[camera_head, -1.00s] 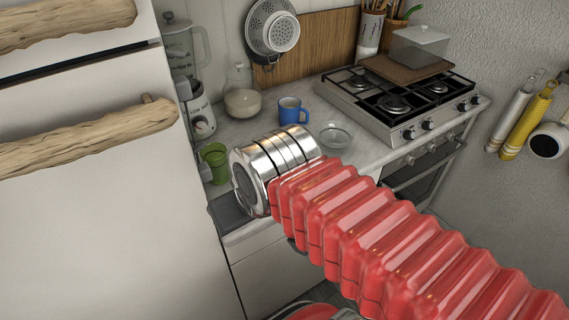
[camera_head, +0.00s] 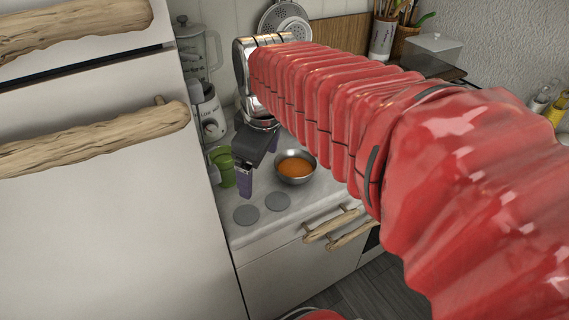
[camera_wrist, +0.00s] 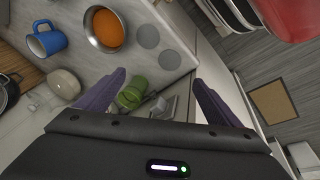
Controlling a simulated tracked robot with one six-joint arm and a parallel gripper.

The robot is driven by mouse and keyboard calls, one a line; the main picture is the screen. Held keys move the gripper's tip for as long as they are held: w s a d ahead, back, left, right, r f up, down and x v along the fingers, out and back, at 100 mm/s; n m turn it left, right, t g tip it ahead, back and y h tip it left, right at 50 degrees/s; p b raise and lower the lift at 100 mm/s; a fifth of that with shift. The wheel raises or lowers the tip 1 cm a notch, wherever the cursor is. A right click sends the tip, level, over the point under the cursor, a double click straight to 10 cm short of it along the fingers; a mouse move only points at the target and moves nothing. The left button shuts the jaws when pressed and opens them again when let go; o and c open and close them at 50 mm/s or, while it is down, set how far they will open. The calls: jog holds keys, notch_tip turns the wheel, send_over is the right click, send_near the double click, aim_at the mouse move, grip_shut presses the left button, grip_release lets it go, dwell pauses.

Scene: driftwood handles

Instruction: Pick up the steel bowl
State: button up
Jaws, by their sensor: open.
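The steel bowl (camera_head: 295,167) sits on the counter and holds something orange. It shows in the wrist view (camera_wrist: 91,38) at the upper left, beyond the fingertips and left of the gap between them. My gripper (camera_head: 258,178) is above the counter, left of the bowl in the head view. In the wrist view its two dark purple fingers (camera_wrist: 158,78) are spread apart with nothing held between them. My red sleeved arm hides much of the counter behind the bowl in the head view.
A green cup (camera_head: 223,166) stands left of my gripper. Two grey discs (camera_head: 246,214) lie near the counter's front. A blue mug (camera_wrist: 47,40) is beside the bowl in the wrist view. A blender (camera_head: 206,100) stands behind. Driftwood handles (camera_head: 333,224) stick out below the counter.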

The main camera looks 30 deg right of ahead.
jog(key=shift+o, duration=1.4)
jog(key=w+d+n+g, duration=0.1)
jog(key=w+d+n, duration=0.4)
jog(key=d, duration=0.3)
jog(key=shift+w+d+f+g, duration=0.2)
jog(key=shift+w+g, duration=0.2)
jog(key=shift+w, duration=0.3)
jog(key=n+g, duration=0.2)
jog(key=n, duration=0.3)
send_over(295, 165)
jog(key=s+a, duration=0.2)
jog(key=s, duration=0.1)
notch_tip(295, 165, down, 3)
jog(key=shift+r+y, duration=0.1)
jog(key=shift+y, duration=0.2)
notch_tip(295, 165, down, 9)
jog(key=shift+r, duration=0.2)
jog(key=shift+f, duration=2.6)
